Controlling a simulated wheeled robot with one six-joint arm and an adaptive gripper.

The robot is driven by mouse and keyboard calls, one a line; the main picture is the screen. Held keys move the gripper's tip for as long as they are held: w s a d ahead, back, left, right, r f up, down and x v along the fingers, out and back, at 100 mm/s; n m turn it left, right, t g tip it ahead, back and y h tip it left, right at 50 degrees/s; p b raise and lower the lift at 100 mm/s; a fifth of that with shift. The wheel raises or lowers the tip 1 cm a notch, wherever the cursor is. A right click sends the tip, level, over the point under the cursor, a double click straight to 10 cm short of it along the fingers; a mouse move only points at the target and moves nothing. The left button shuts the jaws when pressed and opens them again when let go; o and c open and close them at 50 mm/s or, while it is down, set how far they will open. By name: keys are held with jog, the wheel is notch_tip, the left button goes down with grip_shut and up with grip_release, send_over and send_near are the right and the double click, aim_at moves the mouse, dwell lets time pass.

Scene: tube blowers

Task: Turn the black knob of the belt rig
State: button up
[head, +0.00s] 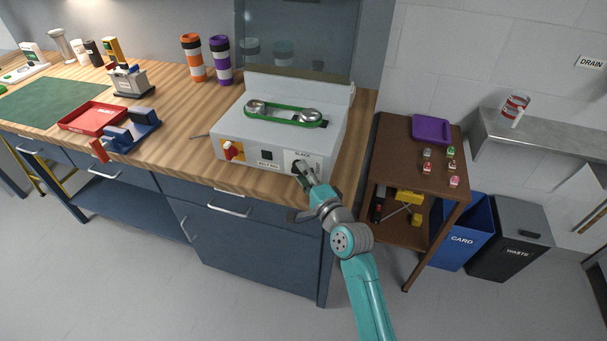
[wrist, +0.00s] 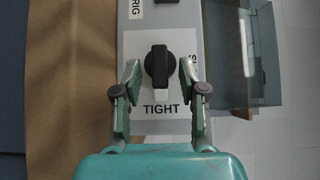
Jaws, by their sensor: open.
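The belt rig (head: 238,127) is a pale grey box on the wooden bench, with a green belt (head: 285,115) around two metal pulleys on top. Its black knob (wrist: 159,66) sits on a white label at the front right; the word TIGHT shows below it in the wrist view, and a white pointer mark lies on the knob's TIGHT end. My gripper (wrist: 160,82) is open, with one finger on each side of the knob and a gap on both sides. In the head view my gripper (head: 303,173) largely covers the knob.
A red-and-yellow switch (head: 233,151) and a small black panel (head: 266,155) are on the rig's front, left of the knob. A brown side table (head: 393,155) stands to the right.

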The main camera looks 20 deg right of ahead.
jog(key=shift+w, duration=0.15)
jog(key=shift+c, duration=0.3)
grip_shut()
